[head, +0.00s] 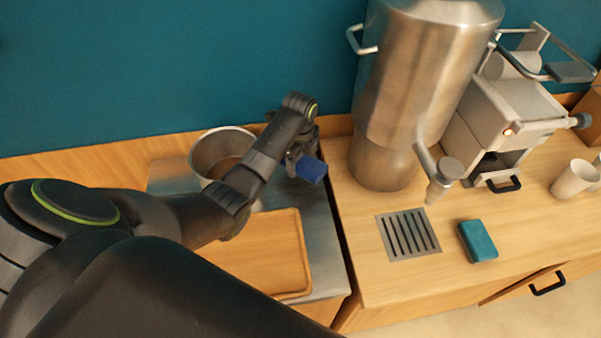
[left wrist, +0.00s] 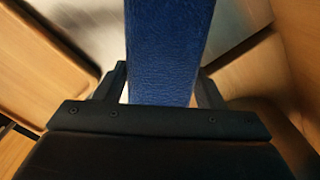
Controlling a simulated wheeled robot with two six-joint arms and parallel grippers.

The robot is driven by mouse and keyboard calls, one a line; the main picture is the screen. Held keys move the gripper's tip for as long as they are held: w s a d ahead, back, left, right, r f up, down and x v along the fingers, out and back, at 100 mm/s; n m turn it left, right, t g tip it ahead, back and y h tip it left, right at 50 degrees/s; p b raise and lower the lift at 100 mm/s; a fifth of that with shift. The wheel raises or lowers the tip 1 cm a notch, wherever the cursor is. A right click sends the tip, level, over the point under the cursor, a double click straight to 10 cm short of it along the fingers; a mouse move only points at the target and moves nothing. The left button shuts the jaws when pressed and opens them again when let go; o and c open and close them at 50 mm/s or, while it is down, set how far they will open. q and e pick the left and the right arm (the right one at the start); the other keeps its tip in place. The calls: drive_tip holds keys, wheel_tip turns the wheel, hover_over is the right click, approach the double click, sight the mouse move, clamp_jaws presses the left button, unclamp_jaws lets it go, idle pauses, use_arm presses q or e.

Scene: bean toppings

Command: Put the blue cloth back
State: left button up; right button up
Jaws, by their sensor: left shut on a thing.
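The blue cloth (head: 311,169) is a small dark blue folded block. My left gripper (head: 298,158) is shut on it and holds it above the steel surface, to the right of the metal pot. In the left wrist view the cloth (left wrist: 168,50) fills the space between the two fingers of my left gripper (left wrist: 165,90). A second, teal folded cloth (head: 478,241) lies on the wooden counter at the right, near the drain grate. My right gripper is not in view.
A metal pot (head: 205,150) stands left of my gripper. A wooden tray (head: 303,262) lies in front of it. A tall steel dispenser (head: 415,80) and a coffee machine (head: 505,125) stand to the right. A drain grate (head: 385,237) and a white cup (head: 572,180) are on the counter.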

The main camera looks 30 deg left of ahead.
sight(300, 161)
use_arm(q)
drive_tip(key=shift+s+f, duration=0.1)
drive_tip(key=shift+f, duration=2.75)
drive_tip(key=shift+f, duration=0.1)
drive_tip(key=o, duration=1.1)
drive_tip(key=shift+o, duration=0.2)
wheel_tip(300, 161, up, 11)
drive_tip(key=shift+r+b, duration=0.1)
drive_tip(key=shift+b, duration=0.25)
drive_tip(key=shift+r, duration=0.55)
